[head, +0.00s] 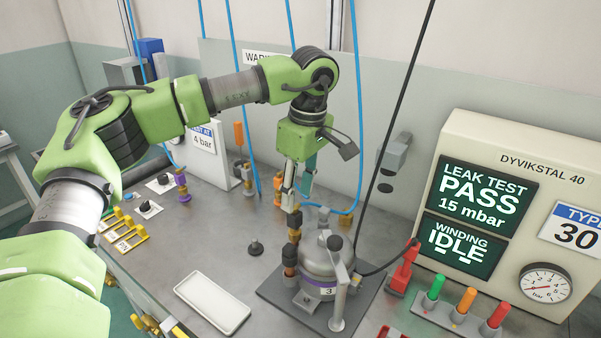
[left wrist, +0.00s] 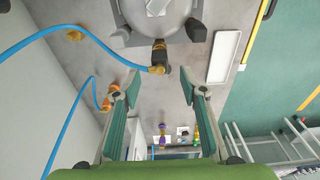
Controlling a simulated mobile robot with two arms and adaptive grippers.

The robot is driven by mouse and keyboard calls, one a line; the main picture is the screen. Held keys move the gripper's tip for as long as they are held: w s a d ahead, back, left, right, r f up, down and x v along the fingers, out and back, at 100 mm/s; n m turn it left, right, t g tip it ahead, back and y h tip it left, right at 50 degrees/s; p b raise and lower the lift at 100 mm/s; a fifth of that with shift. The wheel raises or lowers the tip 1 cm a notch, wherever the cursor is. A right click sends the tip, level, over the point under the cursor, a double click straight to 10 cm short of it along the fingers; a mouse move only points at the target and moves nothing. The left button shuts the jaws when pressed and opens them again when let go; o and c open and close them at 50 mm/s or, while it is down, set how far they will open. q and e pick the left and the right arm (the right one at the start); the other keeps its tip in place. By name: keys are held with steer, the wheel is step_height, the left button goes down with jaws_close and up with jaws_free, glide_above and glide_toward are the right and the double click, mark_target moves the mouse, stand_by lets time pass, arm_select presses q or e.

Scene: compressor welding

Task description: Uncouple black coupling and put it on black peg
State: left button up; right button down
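The black coupling (head: 294,222), with a brass elbow at its top and a blue hose, stands upright on the fitting at the left side of the grey compressor (head: 325,263). It also shows in the left wrist view (left wrist: 159,52), ahead of the fingertips. My left gripper (head: 294,193) is just above the coupling, pointing down. In the left wrist view its two teal-padded fingers (left wrist: 160,88) are spread apart, with nothing held between them. The black peg (head: 256,247) stands on the table left of the compressor and looks empty. My right gripper is out of view.
A white tray (head: 213,302) lies in front of the black peg. A purple coupling (head: 182,186) and an orange coupling (head: 239,140) stand farther back. Hoses hang near my arm.

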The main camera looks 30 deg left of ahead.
mark_target(295, 213)
arm_select(q)
steer(key=f, duration=0.2)
steer(key=f+p, duration=0.1)
steer(key=f, duration=0.2)
steer(key=a+f, duration=0.1)
steer(key=f, duration=0.2)
steer(key=shift+w+f, duration=0.1)
steer(key=shift+f, duration=0.05)
jaws_close()
steer(key=c, duration=0.9)
jaws_free()
jaws_close()
steer(key=shift+r+p, duration=0.2)
steer(key=shift+p, duration=0.15)
steer(key=shift+r+p, duration=1.3)
steer(key=shift+r, duration=0.8)
